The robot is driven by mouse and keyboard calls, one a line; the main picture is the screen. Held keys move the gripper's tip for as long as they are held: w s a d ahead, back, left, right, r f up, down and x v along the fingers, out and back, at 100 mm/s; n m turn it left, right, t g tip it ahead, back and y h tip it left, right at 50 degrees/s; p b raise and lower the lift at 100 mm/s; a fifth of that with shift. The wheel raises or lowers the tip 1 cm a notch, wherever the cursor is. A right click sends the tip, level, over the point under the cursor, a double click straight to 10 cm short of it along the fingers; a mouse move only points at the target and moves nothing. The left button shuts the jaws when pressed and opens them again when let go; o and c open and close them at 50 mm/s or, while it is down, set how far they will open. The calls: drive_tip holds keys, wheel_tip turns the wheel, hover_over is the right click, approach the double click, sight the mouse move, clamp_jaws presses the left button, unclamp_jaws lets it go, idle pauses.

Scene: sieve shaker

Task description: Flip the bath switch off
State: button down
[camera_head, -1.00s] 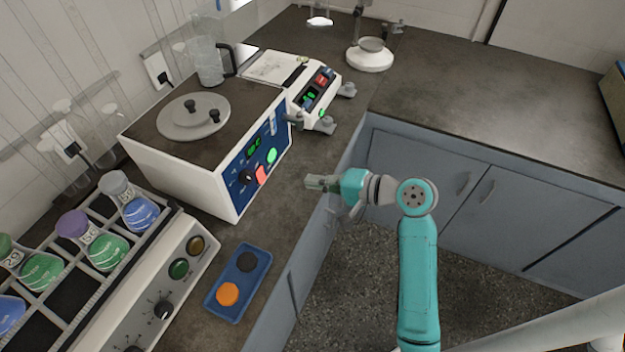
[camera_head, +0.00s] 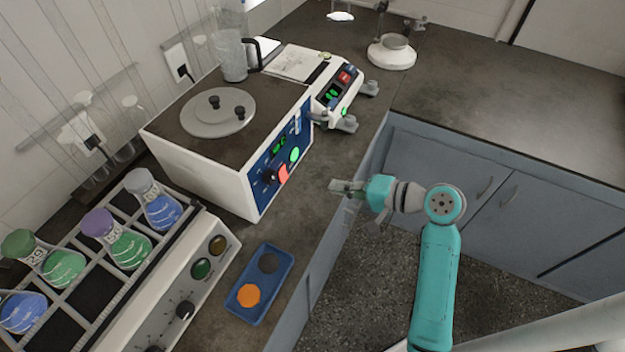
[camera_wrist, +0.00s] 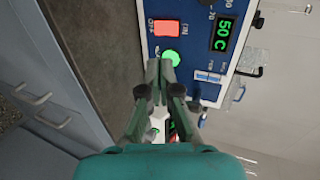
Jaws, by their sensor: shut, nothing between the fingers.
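The bath (camera_head: 190,172) is a white box with a dark top, a round grey lid and a blue front panel. Its panel carries a lit red switch (camera_head: 283,173), a round green light (camera_head: 294,154), a black knob and a green display. In the wrist view the red switch (camera_wrist: 166,28) has lettering beside it, the green light (camera_wrist: 171,57) sits near the fingertips, and the display (camera_wrist: 222,35) reads 50 C. My gripper (camera_head: 345,187) is shut and empty, to the right of the panel in the head view. In the wrist view its fingertips (camera_wrist: 160,66) point at the panel; contact cannot be told.
A blue tray (camera_head: 286,258) with an orange and a dark disc lies on the counter in front. A flask rack stands on another white device (camera_head: 212,272) at left. A smaller white device (camera_head: 343,85) stands behind the bath.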

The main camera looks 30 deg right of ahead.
sight(283, 174)
drive_tip(key=x, duration=1.3)
drive_tip(key=shift+w+a+f, duration=0.1)
drive_tip(key=shift+w, duration=0.1)
drive_tip(key=shift+w+a+f, duration=0.1)
drive_tip(key=shift+w+a, duration=0.05)
drive_tip(key=shift+r, duration=0.8)
